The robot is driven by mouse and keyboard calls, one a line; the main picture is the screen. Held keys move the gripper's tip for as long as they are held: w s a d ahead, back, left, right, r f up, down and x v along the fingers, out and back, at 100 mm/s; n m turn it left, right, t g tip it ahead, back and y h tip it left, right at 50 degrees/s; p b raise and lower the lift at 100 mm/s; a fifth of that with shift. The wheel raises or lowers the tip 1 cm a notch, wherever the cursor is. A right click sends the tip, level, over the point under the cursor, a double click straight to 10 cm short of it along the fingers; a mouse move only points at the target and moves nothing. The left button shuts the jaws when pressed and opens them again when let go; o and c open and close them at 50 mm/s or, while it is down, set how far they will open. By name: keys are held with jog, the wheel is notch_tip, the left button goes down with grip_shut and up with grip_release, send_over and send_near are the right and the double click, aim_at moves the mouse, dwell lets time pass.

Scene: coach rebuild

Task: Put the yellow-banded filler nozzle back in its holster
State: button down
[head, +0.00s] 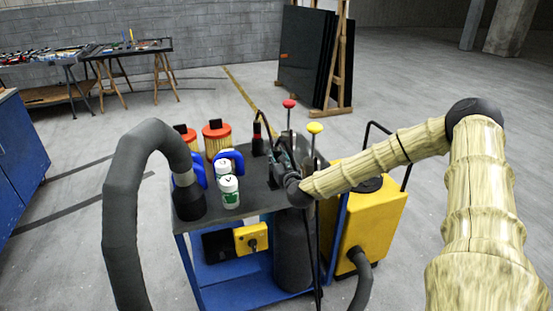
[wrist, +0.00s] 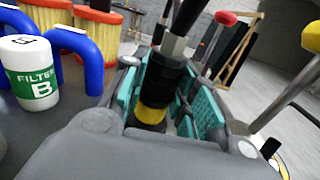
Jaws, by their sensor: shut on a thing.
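The yellow-banded filler nozzle (wrist: 160,78) is black, with a yellow band near its lower end and a grey metal collar above. My gripper (wrist: 165,95) is shut on it, its teal pads on both sides. The nozzle stands roughly upright in the wrist view; its lower tip is hidden behind my gripper. In the head view my gripper (head: 280,157) is over the right part of the cart top and largely covers the nozzle. A black upright piece with a red band (head: 257,131) stands just behind it. I cannot make out the holster for certain.
The blue cart (head: 205,262) carries white bottles (head: 229,192), blue handles, orange-capped filters (head: 216,137) and a thick grey hose (head: 130,180). Red-knobbed (head: 289,103) and yellow-knobbed (head: 314,128) rods rise close to my gripper. A yellow unit (head: 372,222) stands to the right.

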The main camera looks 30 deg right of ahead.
jog(key=shift+f+b, duration=0.3)
jog(key=shift+b, duration=0.15)
jog(key=c, duration=0.6)
grip_release()
jog(key=shift+s, duration=0.1)
jog(key=shift+v, duration=3.95)
jog(key=shift+v, duration=6)
